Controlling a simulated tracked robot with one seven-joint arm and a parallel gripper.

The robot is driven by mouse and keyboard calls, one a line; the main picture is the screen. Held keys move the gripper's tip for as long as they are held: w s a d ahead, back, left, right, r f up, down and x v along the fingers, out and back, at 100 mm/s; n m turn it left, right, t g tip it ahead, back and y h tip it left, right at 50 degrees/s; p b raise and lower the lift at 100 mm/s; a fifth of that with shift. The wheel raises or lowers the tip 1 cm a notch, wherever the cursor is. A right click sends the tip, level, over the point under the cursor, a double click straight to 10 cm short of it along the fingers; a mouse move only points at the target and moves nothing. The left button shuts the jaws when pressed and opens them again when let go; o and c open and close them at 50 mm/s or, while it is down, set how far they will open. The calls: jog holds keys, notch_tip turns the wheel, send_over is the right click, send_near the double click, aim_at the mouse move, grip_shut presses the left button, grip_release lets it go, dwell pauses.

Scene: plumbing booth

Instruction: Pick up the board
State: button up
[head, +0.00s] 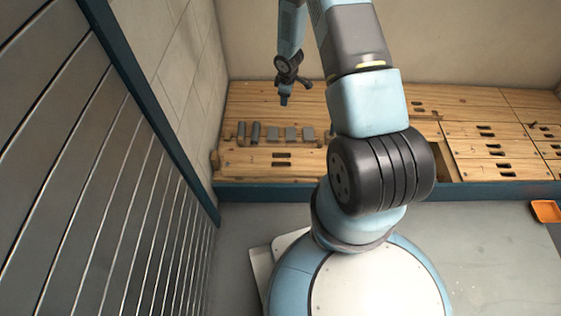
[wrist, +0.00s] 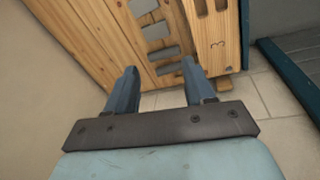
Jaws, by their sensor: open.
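Several wooden boards with dark paired slots lie on the bench; which one the task means I cannot tell. The front left board (head: 248,163) lies flat at the bench's front edge, partly hidden at right by my arm. My gripper (head: 284,101) hangs above the left part of the bench, apart from the boards. Its two blue fingers (wrist: 160,70) are spread with nothing between them.
Several grey blocks (head: 273,134) stand in a row behind the front left board; they also show in the wrist view (wrist: 158,31). A slatted metal panel (head: 95,165) rises at left. An orange tray (head: 546,211) is at far right. More slotted boards (head: 480,131) fill the bench's right side.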

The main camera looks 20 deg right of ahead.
jog(key=s+a+f+n+g+y, duration=0.1)
jog(key=s+f, duration=0.3)
jog(key=f, duration=0.6)
jog(key=s+a+f+n+y, duration=0.15)
jog(key=s+f, duration=0.25)
jog(key=f, duration=0.6)
send_over(281, 159)
jog(key=shift+h, duration=0.25)
jog(key=f, duration=0.8)
jog(key=shift+s+d+f, duration=0.15)
jog(key=shift+s+d, duration=0.05)
jog(key=shift+s, duration=0.05)
jog(key=shift+a+f, duration=0.1)
jog(key=shift+f, duration=2.55)
jog(key=shift+w, duration=0.1)
grip_shut()
